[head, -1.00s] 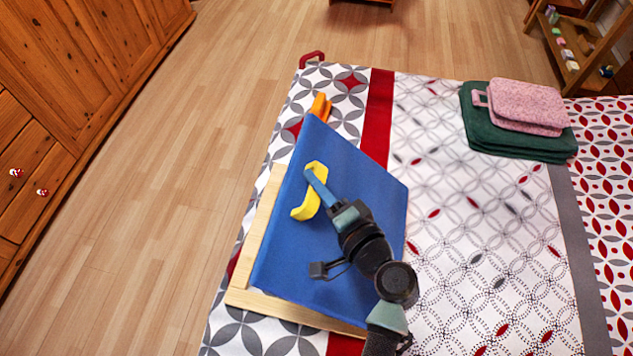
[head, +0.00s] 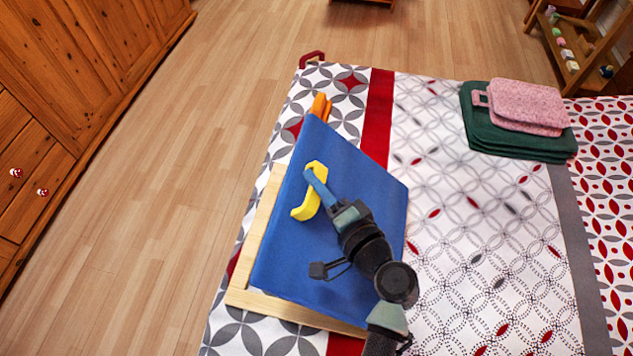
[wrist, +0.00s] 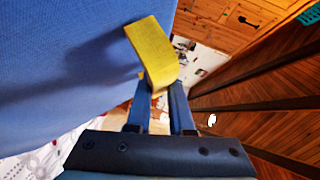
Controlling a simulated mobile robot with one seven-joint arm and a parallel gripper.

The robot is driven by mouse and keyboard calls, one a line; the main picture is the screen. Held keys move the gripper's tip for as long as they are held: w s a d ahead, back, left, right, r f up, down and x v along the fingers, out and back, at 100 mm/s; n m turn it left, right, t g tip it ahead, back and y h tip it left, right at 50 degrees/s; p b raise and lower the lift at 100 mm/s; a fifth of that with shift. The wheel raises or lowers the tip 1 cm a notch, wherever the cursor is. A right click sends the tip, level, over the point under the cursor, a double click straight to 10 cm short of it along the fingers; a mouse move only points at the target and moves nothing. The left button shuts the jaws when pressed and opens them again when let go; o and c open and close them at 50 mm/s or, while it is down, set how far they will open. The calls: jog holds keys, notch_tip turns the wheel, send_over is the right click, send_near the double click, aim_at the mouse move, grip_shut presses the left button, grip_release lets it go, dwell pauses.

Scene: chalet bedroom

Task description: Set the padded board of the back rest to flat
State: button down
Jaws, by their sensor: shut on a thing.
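The back rest's blue padded board (head: 350,185) stands tilted up from its pale wooden base frame (head: 262,222) on the bed. A yellow handle (head: 309,205) is on the upper part of the board. My gripper (head: 318,180) reaches over the board and is shut on the yellow handle. In the wrist view the yellow handle (wrist: 152,52) lies at the tips of the gripper's blue fingers (wrist: 158,92), with the blue board (wrist: 60,70) to its left. The board's underside and its support are hidden.
The patterned bed cover (head: 480,240) extends right of the back rest. A pink cushion-like item (head: 527,105) lies on dark green folded cloth (head: 500,135) at the far right. Something orange (head: 320,107) shows behind the board. Wooden floor (head: 170,200) and a wooden cabinet (head: 75,90) are at left.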

jog(key=a+f+n+h+b, duration=0.1)
jog(key=a+f, duration=0.2)
jog(key=f, duration=0.2)
jog(key=w+a+f+n+g+h+b, duration=0.1)
jog(key=a+f, duration=0.3)
jog(key=f, duration=0.2)
jog(key=w+a+f+n+g+h+b, duration=0.1)
jog(key=a+f, duration=0.2)
jog(key=f, duration=0.3)
jog(key=shift+w+a+b, duration=0.15)
jog(key=shift+a+b, duration=0.15)
jog(key=shift+a+f+b, duration=0.2)
jog(key=shift+f+b, duration=0.35)
jog(key=shift+f, duration=0.3)
jog(key=shift+g, duration=0.3)
jog(key=c, duration=1.1)
grip_release()
jog(key=shift+f, duration=0.1)
jog(key=shift+d, duration=0.1)
